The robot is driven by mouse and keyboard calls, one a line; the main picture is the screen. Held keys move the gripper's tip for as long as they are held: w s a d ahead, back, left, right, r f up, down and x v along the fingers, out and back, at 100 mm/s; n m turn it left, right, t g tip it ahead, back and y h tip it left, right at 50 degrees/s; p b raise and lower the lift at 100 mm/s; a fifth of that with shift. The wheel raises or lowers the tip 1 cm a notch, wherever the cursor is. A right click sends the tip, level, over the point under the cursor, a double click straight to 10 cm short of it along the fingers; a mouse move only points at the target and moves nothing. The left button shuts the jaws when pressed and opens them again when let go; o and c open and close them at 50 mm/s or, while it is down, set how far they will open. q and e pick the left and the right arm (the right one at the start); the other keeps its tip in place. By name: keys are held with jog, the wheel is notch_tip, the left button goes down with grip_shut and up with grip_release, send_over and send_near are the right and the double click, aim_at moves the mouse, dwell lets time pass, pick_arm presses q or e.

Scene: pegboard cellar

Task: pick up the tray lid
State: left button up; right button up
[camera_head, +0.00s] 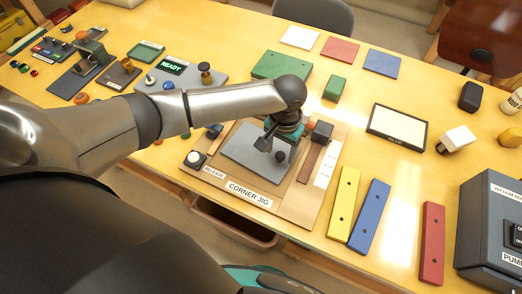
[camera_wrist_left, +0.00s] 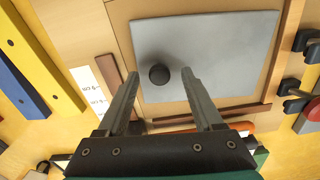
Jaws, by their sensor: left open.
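The tray lid (camera_head: 248,157) is a flat grey plate with a round black knob, lying on the wooden corner jig (camera_head: 296,210). In the left wrist view the lid (camera_wrist_left: 215,50) fills the upper middle, with its knob (camera_wrist_left: 159,74) near one corner. My left gripper (camera_head: 271,142) is over the lid, pointing down, and hides part of it. In the wrist view its open fingers (camera_wrist_left: 160,77) appear on either side of the knob. I cannot tell whether they touch it. My right gripper is not in view.
A yellow bar (camera_head: 343,204) and a blue bar (camera_head: 367,217) lie right of the jig. A red bar (camera_head: 432,243) and a grey pump box (camera_head: 490,228) are farther right. A green block (camera_head: 334,88) and a framed panel (camera_head: 398,127) lie behind. Clear tabletop shows between them.

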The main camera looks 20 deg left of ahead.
pick_arm(q)
jog(key=shift+f, duration=0.3)
grip_shut()
dwell(0.4)
